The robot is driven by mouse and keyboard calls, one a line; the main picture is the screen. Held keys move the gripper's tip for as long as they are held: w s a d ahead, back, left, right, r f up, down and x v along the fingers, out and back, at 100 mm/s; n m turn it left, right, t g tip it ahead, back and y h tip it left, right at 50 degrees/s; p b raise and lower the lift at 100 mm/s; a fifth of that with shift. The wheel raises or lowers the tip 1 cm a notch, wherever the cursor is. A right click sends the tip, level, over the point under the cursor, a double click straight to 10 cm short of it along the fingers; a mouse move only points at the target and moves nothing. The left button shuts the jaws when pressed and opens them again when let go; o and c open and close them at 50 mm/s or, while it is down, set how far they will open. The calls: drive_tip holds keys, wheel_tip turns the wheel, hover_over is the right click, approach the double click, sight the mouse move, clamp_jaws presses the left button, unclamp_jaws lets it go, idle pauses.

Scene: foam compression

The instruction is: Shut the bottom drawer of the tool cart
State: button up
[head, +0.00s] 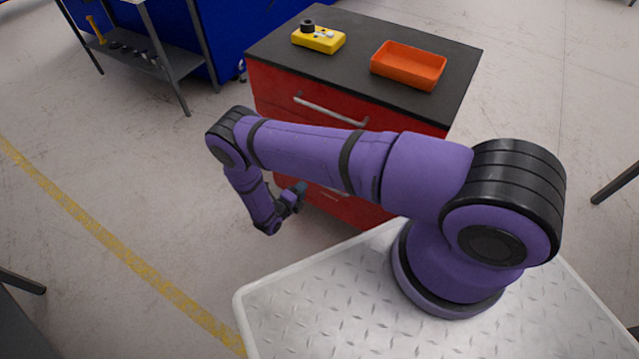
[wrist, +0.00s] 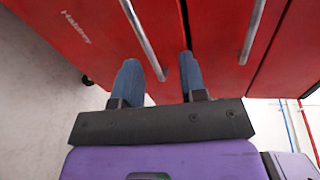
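The tool cart (head: 281,91) has red drawer fronts and a black top. In the wrist view the bottom drawer (wrist: 95,35) is a red front with a silver bar handle (wrist: 143,38). Another drawer front with its own handle (wrist: 254,30) lies to its right in that view. My gripper (wrist: 159,62) is open, with two blue fingers apart and nothing held. It is close to the bottom drawer's front, and the handle's near end shows between the fingers. Contact cannot be told. In the head view my gripper (head: 297,193) is low beside the cart. My arm hides much of the drawers, so how far the bottom drawer stands out is unclear.
On the cart top are a yellow device (head: 318,40) and an orange tray (head: 408,66). A grey shelf unit (head: 140,55) stands at the upper left by a blue cabinet (head: 235,30). The floor left of the cart is clear, with a yellow line (head: 110,245).

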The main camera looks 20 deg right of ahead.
drive_tip(key=shift+n+t+y, duration=0.3)
drive_tip(key=shift+n+t, duration=0.2)
drive_tip(key=shift+n, duration=0.4)
drive_tip(key=w+d+f, duration=0.1)
drive_tip(key=d, duration=0.2)
drive_tip(key=w+d+f, duration=0.1)
drive_tip(key=d+f, duration=0.1)
drive_tip(key=d, duration=0.1)
drive_tip(key=w+d+f, duration=0.2)
drive_tip(key=d, duration=0.1)
drive_tip(key=shift+d+f, duration=0.2)
drive_tip(key=shift+f, duration=0.05)
clamp_jaws()
